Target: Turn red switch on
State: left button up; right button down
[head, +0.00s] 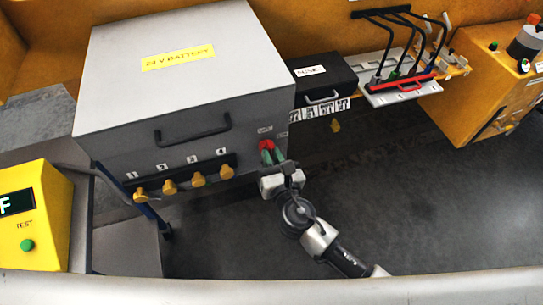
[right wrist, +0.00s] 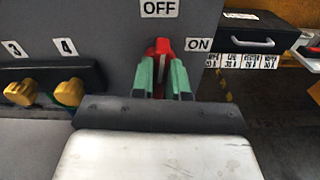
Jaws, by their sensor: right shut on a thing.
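The red switch (head: 265,144) is on the front face of the grey battery box (head: 190,75), near its right edge. In the right wrist view the red switch (right wrist: 163,46) stands upright under the OFF label (right wrist: 159,9), with the ON label (right wrist: 198,45) to its right. My right gripper (head: 270,157) reaches the switch from the front. Its green fingertips (right wrist: 163,72) are shut on the switch, one on each side, and cover its lower part. My left gripper is not in view.
Several yellow knobs (head: 198,179) numbered 1 to 4 sit left of the switch. A yellow TEST unit (head: 35,215) is at the left. Grey floor lies open at right.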

jog(key=m+b, duration=0.1)
jog(key=m, duration=0.3)
jog(key=shift+d+f+b, duration=0.1)
jog(key=shift+f+b, duration=0.05)
jog(key=shift+b, duration=0.2)
jog(key=shift+w+d+f+m+b, duration=0.15)
jog(key=shift+m+b, duration=0.65)
jog(key=shift+m, duration=2.45)
jog(key=shift+s+d+f+m+b, duration=0.1)
jog(key=shift+m+b, duration=0.7)
jog(key=shift+m, duration=2.45)
jog(key=c, duration=1.1)
grip_release()
jog(key=b+v, duration=0.2)
jog(key=v, duration=0.8)
jog(key=shift+s+r, duration=0.1)
jog(key=shift+s, duration=0.25)
